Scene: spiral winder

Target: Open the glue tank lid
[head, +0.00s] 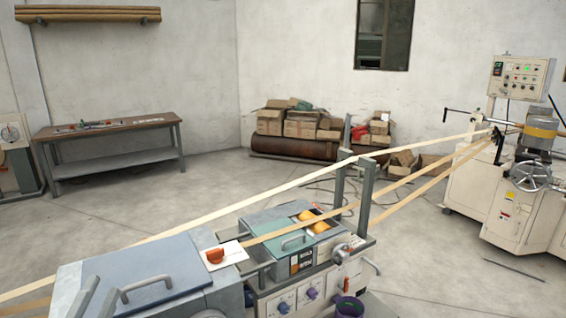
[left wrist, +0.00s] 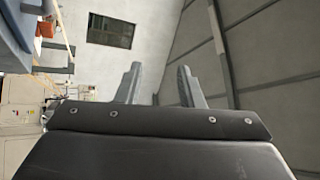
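A blue-grey lid (head: 125,268) lies flat on the near tank at the bottom left of the head view, with a grey bar handle (head: 147,287) on top. Behind it stands a second box with a smaller teal lid (head: 277,228), which also has a bar handle (head: 293,241); both lids look closed. I cannot tell which is the glue tank's. My left gripper (head: 97,299) is at the near lid's front left, just left of the handle in the picture. In the left wrist view its two fingers (left wrist: 158,88) are apart, with nothing between them. My right gripper is not in view.
Paper strips (head: 275,180) run above the machine to the winder (head: 520,170) at the right. A red knob (head: 215,255) sits on a white plate between the two lids. A workbench (head: 110,140) is far behind.

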